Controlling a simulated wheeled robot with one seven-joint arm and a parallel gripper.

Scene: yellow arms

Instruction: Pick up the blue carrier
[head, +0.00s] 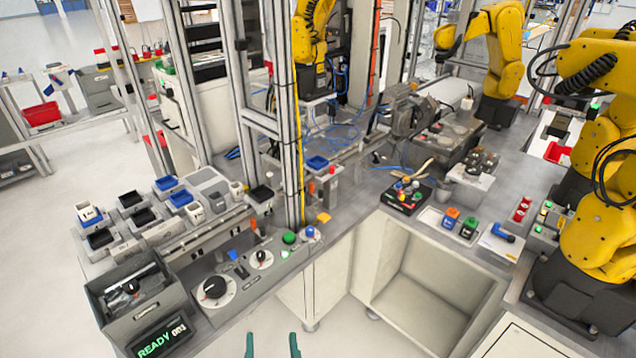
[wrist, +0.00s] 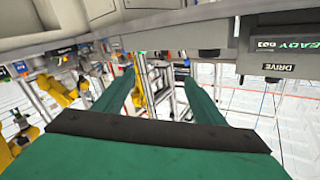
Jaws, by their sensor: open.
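Several blue pieces show in the head view, and I cannot tell which is the blue carrier. A blue-topped tray (head: 167,183) and another (head: 181,198) sit in the rows of small trays on the left bench. A blue-topped tray (head: 317,162) stands by the metal posts. A blue piece (head: 503,233) lies on a white plate at the right. My gripper (head: 272,346) shows as two green fingertips at the bottom edge, apart and empty, in front of the bench. In the wrist view its fingers (wrist: 160,85) are open with nothing held between them.
A grey box (head: 140,296) with a green READY display stands at the bench's near left corner. Dials (head: 215,289) and buttons sit beside it. Metal posts (head: 291,120) rise mid-bench. Yellow arms (head: 600,160) stand at the right. An open cabinet (head: 425,285) is below.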

